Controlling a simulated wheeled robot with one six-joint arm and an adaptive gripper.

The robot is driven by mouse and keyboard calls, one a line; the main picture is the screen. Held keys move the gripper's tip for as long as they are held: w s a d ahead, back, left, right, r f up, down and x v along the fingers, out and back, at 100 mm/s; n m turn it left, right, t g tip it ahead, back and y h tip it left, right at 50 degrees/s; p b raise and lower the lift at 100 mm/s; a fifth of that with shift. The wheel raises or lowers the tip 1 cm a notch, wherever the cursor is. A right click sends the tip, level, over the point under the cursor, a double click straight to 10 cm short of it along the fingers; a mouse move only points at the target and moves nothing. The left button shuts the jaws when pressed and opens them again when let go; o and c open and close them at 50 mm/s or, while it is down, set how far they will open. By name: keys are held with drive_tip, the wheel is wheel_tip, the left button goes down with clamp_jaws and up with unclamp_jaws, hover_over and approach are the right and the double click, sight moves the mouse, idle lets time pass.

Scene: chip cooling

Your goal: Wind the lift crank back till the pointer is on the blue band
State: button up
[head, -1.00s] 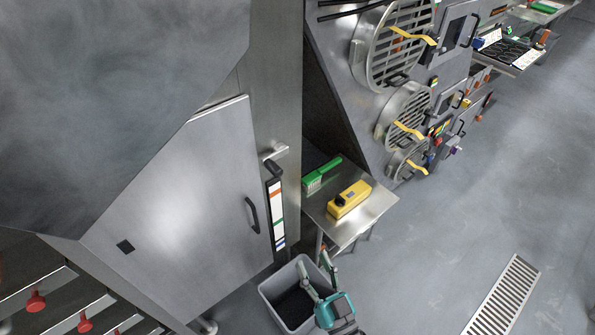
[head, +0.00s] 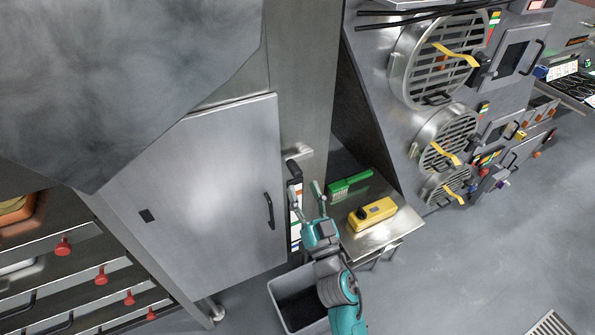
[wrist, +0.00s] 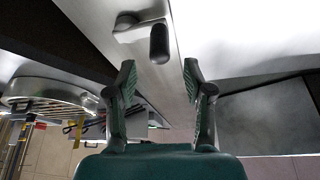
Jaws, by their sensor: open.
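The lift crank shows as a silver arm (head: 299,150) with a black handle (head: 294,171), on the steel post right of the large cabinet door. In the wrist view the black handle (wrist: 159,43) hangs just ahead of and between my fingertips, not gripped. My gripper (head: 307,188) is open, its fingers spread just below the handle. The banded scale (head: 295,220) below the crank is partly covered by my gripper. A small blue band (head: 295,246) shows near its bottom. I cannot make out the pointer.
A small steel table (head: 352,240) right of my gripper holds a green brush (head: 350,182) and a yellow device (head: 372,213). A grey bin (head: 290,292) stands below my arm. Open floor lies to the right.

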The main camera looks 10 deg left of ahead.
sight(298, 177)
drive_tip(key=shift+x, duration=2.95)
clamp_jaws()
